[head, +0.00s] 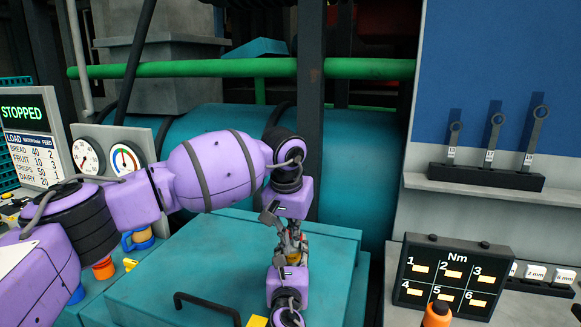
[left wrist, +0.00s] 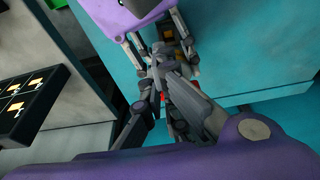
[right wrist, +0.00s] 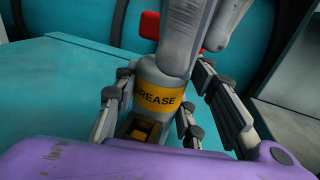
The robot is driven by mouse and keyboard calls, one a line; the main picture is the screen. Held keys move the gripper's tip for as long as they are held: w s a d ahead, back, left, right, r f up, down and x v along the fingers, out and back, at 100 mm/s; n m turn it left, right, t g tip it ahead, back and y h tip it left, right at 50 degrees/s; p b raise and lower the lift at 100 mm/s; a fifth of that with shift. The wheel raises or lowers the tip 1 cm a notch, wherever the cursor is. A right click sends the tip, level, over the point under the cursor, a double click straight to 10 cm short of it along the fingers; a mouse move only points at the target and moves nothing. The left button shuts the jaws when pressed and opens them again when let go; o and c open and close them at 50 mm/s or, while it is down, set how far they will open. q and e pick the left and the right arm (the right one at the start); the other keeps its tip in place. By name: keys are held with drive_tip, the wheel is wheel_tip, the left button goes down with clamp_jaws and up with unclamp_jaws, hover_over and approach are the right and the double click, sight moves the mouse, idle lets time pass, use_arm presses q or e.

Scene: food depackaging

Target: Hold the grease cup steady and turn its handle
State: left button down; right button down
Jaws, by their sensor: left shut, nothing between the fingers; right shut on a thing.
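The grease cup (right wrist: 158,98) is a grey cylinder with a yellow band lettered GREASE, upright in the right wrist view. In the head view only a bit of its yellow (head: 293,257) shows between fingers. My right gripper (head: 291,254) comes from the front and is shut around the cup. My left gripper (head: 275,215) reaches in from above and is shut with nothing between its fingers. Its grey fingers (right wrist: 187,35) stand right over the cup's top. Red parts, seemingly the handle (right wrist: 149,25), show behind and beside these fingers; the middle is hidden. I cannot tell whether the fingers touch it.
The teal housing (head: 170,275) below has a dark bar handle (head: 207,304). A green pipe (head: 240,68) and dark post (head: 310,100) stand behind. An Nm panel (head: 453,272), an orange-topped tool (head: 437,314) and a wrench rack (head: 486,176) are at right. Gauges (head: 87,155) are at left.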

use_arm(q)
drive_tip(key=shift+w+a, duration=0.1)
drive_tip(key=shift+w, duration=0.45)
idle(0.9)
drive_tip(key=shift+a, duration=0.3)
idle(0.3)
drive_tip(key=shift+w+a, duration=0.1)
drive_tip(key=shift+a, duration=0.25)
drive_tip(key=shift+w+a, duration=0.2)
drive_tip(key=shift+a, duration=0.25)
drive_tip(key=shift+w+a, duration=0.15)
drive_tip(key=shift+a, duration=0.05)
idle(0.4)
drive_tip(key=w+v, duration=0.1)
drive_tip(key=v, duration=0.4)
drive_tip(key=shift+s+r, duration=0.3)
drive_tip(key=shift+r, duration=0.25)
